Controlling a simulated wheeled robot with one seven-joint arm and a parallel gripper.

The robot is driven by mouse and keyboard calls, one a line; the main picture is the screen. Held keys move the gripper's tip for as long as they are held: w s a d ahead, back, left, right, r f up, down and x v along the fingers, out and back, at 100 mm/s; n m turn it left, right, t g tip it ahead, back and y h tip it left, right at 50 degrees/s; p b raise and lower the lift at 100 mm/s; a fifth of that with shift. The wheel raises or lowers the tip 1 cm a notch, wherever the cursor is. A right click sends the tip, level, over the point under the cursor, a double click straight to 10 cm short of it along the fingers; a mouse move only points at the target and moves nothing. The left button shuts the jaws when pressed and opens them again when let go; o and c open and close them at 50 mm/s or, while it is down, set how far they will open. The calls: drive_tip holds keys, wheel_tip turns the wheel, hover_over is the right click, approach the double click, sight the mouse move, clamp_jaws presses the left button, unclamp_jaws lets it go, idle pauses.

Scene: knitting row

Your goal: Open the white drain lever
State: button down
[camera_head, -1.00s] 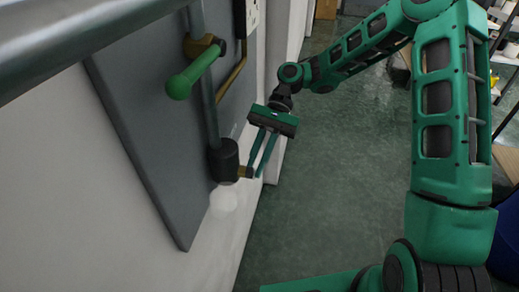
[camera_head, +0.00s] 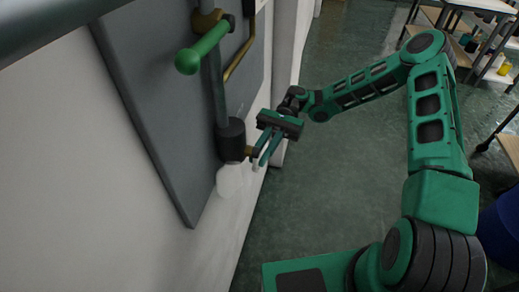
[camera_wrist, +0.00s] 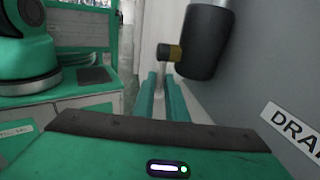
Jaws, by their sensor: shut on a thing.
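The white drain lever (camera_wrist: 160,80) shows as a pale bar between my fingertips in the wrist view, below a brass stub on a black valve body. In the head view, a small white part (camera_head: 257,164) of it shows at my fingertips, mostly hidden by them. My gripper (camera_head: 261,158) is at the right of the black valve body (camera_head: 231,139), low on the grey panel. In the wrist view, my gripper (camera_wrist: 161,90) has its two green fingers either side of the lever, shut on it. The lever's exact angle is hard to tell.
A green-handled lever (camera_head: 203,47) sticks out above on the same pipe. The grey panel (camera_head: 150,90) stands against the white wall at left. A white DRAIN label (camera_wrist: 292,127) is on the panel. Shelves (camera_head: 487,40) stand at right; the floor between is open.

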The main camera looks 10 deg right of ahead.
drive_tip(key=shift+a+y, duration=0.1)
drive_tip(key=shift+y, duration=0.2)
idle(0.4)
drive_tip(key=c, duration=1.8)
unclamp_jaws()
drive_tip(key=shift+o, duration=0.2)
drive_tip(key=v, duration=1.1)
drive_tip(key=shift+f, duration=0.1)
